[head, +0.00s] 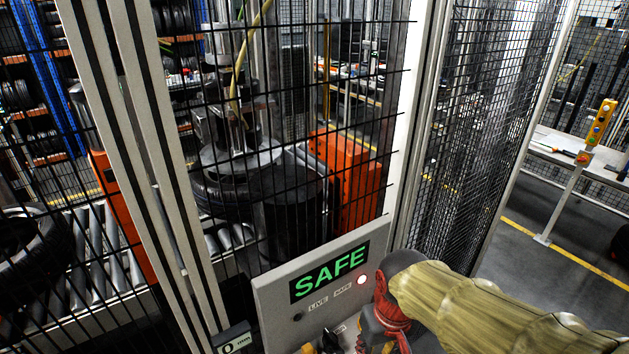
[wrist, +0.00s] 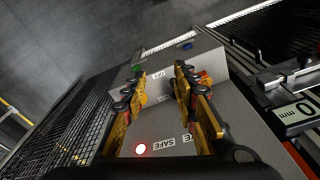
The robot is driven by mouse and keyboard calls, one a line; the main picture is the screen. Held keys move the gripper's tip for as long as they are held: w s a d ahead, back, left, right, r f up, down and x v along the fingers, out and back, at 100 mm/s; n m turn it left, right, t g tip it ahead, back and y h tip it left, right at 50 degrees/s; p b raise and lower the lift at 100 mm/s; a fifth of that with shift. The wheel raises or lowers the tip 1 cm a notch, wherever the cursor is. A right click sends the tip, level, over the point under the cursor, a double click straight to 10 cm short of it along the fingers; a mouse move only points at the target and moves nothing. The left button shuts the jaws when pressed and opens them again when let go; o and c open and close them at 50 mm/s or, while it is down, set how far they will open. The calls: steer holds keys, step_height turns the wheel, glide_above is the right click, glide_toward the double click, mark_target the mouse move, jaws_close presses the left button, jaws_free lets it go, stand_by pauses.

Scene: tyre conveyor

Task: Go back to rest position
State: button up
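My gripper (wrist: 160,82) shows in the wrist view with its two yellow fingers spread apart. Nothing is held between them; the grey control box (wrist: 212,62) lies behind the gap. In the head view my arm, in a yellowish sleeve, reaches in from the lower right to the front of the grey control box (head: 270,298). My fingertips are not clearly visible there. The box carries a green lit SAFE display (head: 329,272), LIVE and SAFE labels, and a glowing red lamp (head: 362,280), also lit in the wrist view (wrist: 141,149).
A black mesh fence (head: 480,130) and pale posts stand close behind the box. Beyond are a roller conveyor (head: 95,250), a tyre (head: 35,245) and an orange machine part (head: 345,170). A button post (head: 598,125) stands at right. Open grey floor (head: 530,225) lies right of the fence.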

steer(key=s+d+f+m+t+b, duration=0.2)
steer(key=s+d+t+b, duration=0.2)
steer(key=b, duration=0.7)
steer(key=s+d, duration=0.2)
steer(key=s, duration=0.1)
steer(key=shift+s+d+f+m, duration=0.2)
steer(key=shift+d+f+m, duration=0.05)
steer(key=shift+f+m, duration=0.05)
steer(key=shift+d, duration=0.1)
